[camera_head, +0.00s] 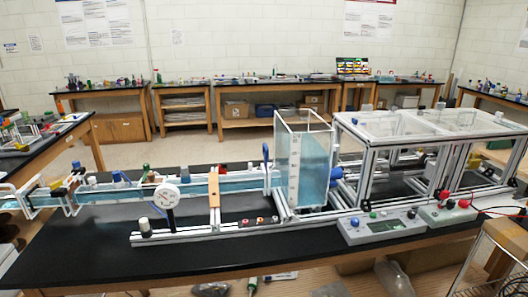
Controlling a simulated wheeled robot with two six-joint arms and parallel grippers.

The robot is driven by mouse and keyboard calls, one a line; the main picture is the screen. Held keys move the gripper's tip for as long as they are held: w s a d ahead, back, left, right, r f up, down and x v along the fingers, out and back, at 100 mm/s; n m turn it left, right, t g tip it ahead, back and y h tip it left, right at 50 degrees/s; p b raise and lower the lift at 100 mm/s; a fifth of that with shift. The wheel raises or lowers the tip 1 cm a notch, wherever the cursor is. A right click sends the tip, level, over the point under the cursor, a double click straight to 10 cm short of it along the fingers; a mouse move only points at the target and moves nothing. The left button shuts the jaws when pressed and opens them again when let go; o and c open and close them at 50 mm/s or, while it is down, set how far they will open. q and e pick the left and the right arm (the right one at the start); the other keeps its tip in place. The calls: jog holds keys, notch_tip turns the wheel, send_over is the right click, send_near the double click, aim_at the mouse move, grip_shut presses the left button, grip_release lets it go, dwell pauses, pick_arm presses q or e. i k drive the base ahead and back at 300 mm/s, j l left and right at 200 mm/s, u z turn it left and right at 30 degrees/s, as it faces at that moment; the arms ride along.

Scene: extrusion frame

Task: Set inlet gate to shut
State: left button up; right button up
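A long clear water channel (235,185) runs across the black bench from the left to a clear tank of blue water (313,165). A blue upright handle (266,153) stands where the channel meets the tank. It may belong to the inlet gate, but no label is readable and I cannot tell the gate's position. A round white dial gauge (166,196) stands in front of the channel. Neither of my grippers is in view.
Right of the tank stands an aluminium extrusion frame (366,165) with clear bins on top. Grey control boxes with knobs (382,226) sit along the front. The black bench top (75,250) is clear at front left.

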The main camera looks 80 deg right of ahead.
aim_at(266, 150)
jog(key=z, duration=2.95)
jog(key=i+l+u, duration=0.15)
jog(key=l, duration=0.2)
jog(key=l+u, duration=0.15)
jog(key=l, duration=0.2)
